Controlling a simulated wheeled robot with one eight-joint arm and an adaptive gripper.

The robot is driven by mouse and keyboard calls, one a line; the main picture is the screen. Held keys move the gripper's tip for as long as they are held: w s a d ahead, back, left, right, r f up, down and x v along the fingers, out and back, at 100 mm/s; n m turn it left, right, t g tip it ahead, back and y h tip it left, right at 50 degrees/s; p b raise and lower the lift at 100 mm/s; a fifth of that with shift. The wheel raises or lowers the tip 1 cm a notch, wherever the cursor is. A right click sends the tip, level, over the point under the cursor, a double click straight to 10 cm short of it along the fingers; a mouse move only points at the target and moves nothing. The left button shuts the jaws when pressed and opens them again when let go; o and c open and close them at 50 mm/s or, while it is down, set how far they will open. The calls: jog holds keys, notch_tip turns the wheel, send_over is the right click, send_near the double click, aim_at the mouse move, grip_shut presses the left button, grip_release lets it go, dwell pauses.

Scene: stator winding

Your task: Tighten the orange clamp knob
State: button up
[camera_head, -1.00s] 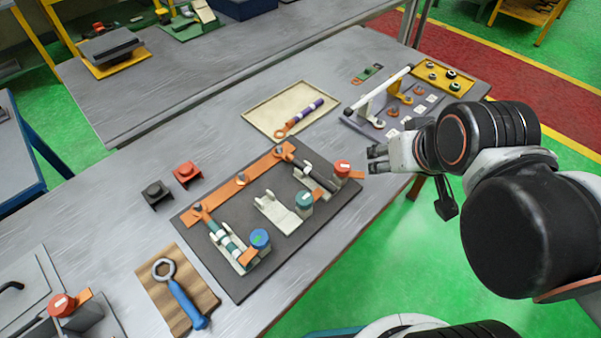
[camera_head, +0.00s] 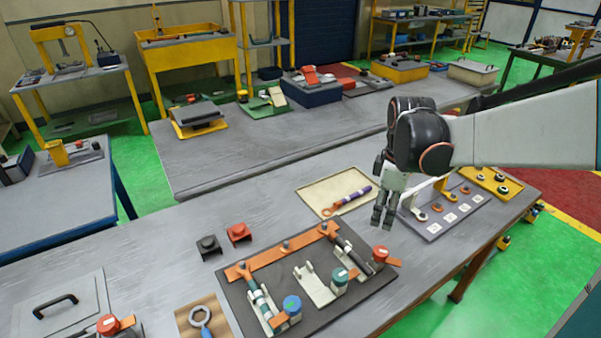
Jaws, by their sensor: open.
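A dark fixture plate (camera_head: 336,317) lies on the grey bench and carries an orange bar (camera_head: 283,252). An orange-red round knob with an orange lever (camera_head: 381,254) stands at the plate's right end, beside a dark cylinder. A green-topped knob (camera_head: 340,277) and a blue-topped knob (camera_head: 292,304) stand further left on it. A similar orange-red knob (camera_head: 108,324) shows at the lower left; which one the task means I cannot tell. My gripper (camera_head: 383,216) is open and empty, fingers pointing down, behind the right knob and apart from it.
A beige tray (camera_head: 312,196) with a purple-handled tool (camera_head: 349,199) lies left of my gripper. A rack with a white bar (camera_head: 440,226) and a yellow tray (camera_head: 498,181) lie to the right.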

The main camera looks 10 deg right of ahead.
aim_at(381, 251)
jog(key=shift+n+g, duration=0.3)
jog(key=shift+n, duration=0.2)
jog(key=f+b, duration=0.1)
jog(key=f, duration=0.4)
jog(key=d+f+b, duration=0.1)
jog(key=f, duration=0.4)
jog(key=f+b, duration=0.2)
jog(key=f, duration=0.3)
jog(key=shift+d+f, duration=0.1)
jog(key=shift+d, duration=0.3)
jog(key=c, duration=1.1)
